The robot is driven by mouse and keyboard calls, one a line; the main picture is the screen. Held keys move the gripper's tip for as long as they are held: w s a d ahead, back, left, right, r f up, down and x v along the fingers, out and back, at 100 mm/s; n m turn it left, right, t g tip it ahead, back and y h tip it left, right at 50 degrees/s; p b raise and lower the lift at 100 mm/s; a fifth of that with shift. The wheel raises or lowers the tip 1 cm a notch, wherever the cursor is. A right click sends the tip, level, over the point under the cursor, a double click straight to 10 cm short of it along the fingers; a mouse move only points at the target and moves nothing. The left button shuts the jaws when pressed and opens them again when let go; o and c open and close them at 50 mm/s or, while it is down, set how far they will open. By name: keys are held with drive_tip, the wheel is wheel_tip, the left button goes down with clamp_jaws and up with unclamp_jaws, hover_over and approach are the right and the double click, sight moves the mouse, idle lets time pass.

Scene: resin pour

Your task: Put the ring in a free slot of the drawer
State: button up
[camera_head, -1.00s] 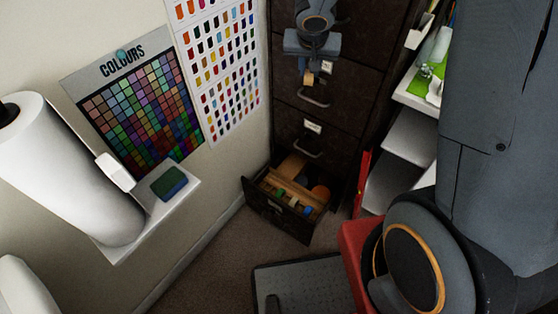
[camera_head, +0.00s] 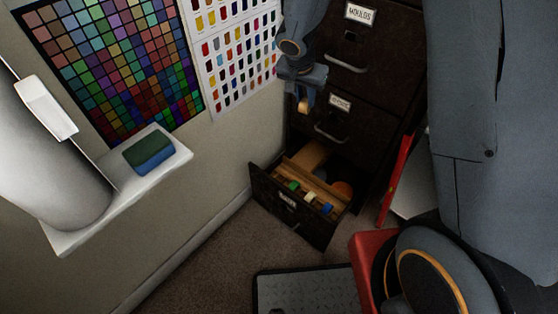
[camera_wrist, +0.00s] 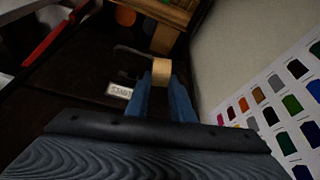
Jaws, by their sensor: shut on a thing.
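My gripper (camera_head: 304,97) is shut on a pale tan ring (camera_head: 303,106), in front of the cabinet and above the open drawer. In the wrist view the ring (camera_wrist: 161,68) sits between the blue fingertips (camera_wrist: 161,82). The bottom drawer (camera_head: 268,196) is pulled out below the gripper, apart from the ring. A wooden slotted insert (camera_head: 330,190) in it holds several small coloured pieces, among them green, white, yellow and blue. Which slots are free is too small to tell. Part of the drawer's inside shows at the top of the wrist view (camera_wrist: 165,10).
The dark cabinet (camera_head: 372,100) has shut drawers with handles above the open one. The wall with colour charts (camera_head: 130,60) is close at left. A white shelf (camera_head: 95,215) with a blue-green block (camera_head: 149,154) juts out. A red object (camera_head: 397,180) stands right of the drawer.

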drive_tip(key=w+a+f+m+b, duration=0.1)
drive_tip(key=a+f+b, duration=0.1)
drive_tip(key=f+b, duration=0.8)
drive_tip(key=w+a+f+m+g+b, duration=0.1)
drive_tip(key=a+f+b, duration=0.2)
drive_tip(key=f+b, duration=0.8)
drive_tip(key=w+a+f+b, duration=0.1)
drive_tip(key=f+b, duration=0.9)
drive_tip(key=f, duration=1.1)
drive_tip(key=shift+w+a+f+m+g+b, duration=0.2)
drive_tip(key=shift+a+m+g+b, duration=0.15)
drive_tip(key=shift+a, duration=0.3)
drive_tip(key=o, duration=1.1)
drive_tip(key=shift+o, duration=0.3)
drive_tip(key=o, duration=0.4)
